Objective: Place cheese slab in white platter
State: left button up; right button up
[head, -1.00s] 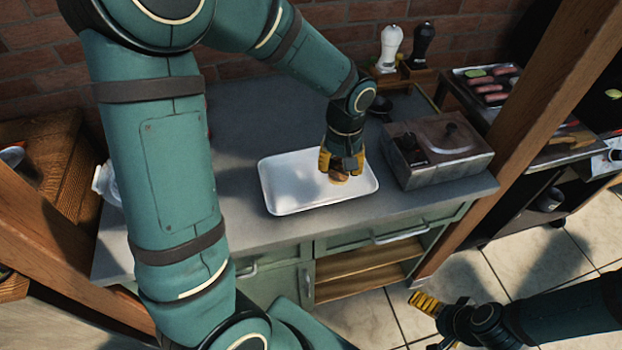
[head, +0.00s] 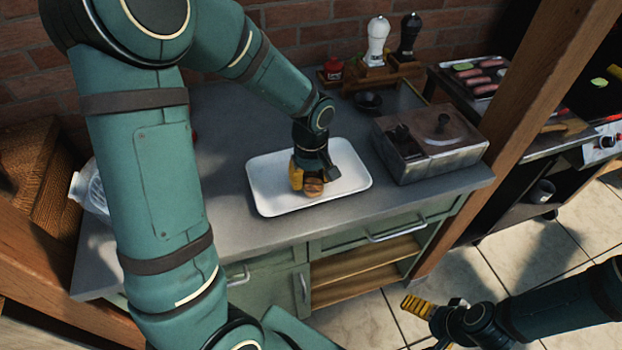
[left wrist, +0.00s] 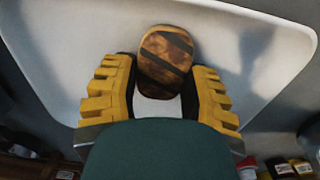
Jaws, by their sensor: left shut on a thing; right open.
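The cheese slab (head: 313,187) is a small brown, rounded piece with dark grill stripes; it also shows in the left wrist view (left wrist: 165,58). My left gripper (head: 305,180) is shut on it, with its yellow fingers on either side. The white platter (head: 268,172) is a shallow rectangular tray on the grey counter, and the slab is over its middle, toward the front. The platter also fills much of the left wrist view (left wrist: 65,60). I cannot tell whether the slab touches its floor. My right gripper (head: 418,306) is open and empty, low at the right in front of the counter.
A metal box (head: 432,145) stands on the counter right of the platter. White and black shakers (head: 377,42) stand in a wooden holder behind, near a small red jar (head: 333,69). A grill with food (head: 480,78) is at the far right. The counter's front edge is close to the platter.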

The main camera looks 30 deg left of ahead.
aim_at(311, 178)
pick_arm(q)
jog(key=shift+f, duration=0.25)
jog(key=shift+f, duration=0.1)
jog(key=o, duration=1.2)
jog(key=shift+c, duration=0.2)
jog(key=shift+r, duration=0.35)
notch_tip(311, 178, up, 12)
jog(key=p, duration=0.2)
jog(key=shift+p, duration=0.4)
jog(key=shift+f, duration=0.15)
